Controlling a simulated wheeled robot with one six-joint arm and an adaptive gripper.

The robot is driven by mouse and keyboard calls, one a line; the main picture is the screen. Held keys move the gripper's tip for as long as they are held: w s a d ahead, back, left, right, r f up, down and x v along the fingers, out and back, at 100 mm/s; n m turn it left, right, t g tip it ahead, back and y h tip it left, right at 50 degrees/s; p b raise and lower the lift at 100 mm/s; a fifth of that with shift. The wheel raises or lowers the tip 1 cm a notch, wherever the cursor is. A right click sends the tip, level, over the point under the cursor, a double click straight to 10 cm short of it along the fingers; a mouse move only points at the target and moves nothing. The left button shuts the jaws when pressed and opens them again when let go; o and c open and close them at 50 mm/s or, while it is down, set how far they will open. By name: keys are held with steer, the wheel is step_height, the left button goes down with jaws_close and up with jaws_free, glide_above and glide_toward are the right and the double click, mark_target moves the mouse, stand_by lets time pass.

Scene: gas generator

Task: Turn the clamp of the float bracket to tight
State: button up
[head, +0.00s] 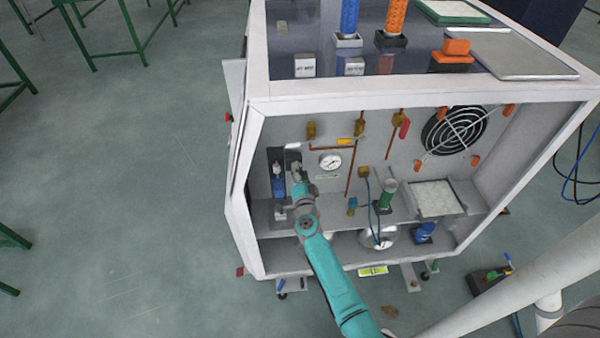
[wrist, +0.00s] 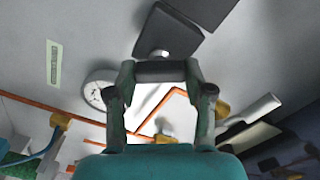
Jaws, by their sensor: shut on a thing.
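My gripper (head: 299,182) reaches into the left part of the open cabinet, beside a dark upright plate (head: 272,160) carrying a blue cylindrical part (head: 279,187). This looks like the float bracket. In the wrist view my gripper (wrist: 160,72) has its two fingers apart, closed on the ends of a short dark bar (wrist: 160,76) between the tips. The bar appears to be the clamp. A dark plate (wrist: 180,30) lies just beyond it. My gripper hides most of the clamp in the head view, and its turn angle cannot be told.
A round gauge (head: 330,161) and copper pipes (head: 349,182) are right of my gripper, on the back panel. A fan (head: 453,130) is further right. A green-based part (head: 386,197) stands on the shelf. The cabinet's left frame (head: 241,185) is close to my arm.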

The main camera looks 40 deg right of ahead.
steer(key=m, duration=0.6)
steer(key=shift+f, duration=0.15)
steer(key=shift+s+m, duration=0.1)
steer(key=shift+m, duration=0.2)
steer(key=o, duration=1.2)
steer(key=shift+c, duration=0.2)
steer(key=v, duration=1.2)
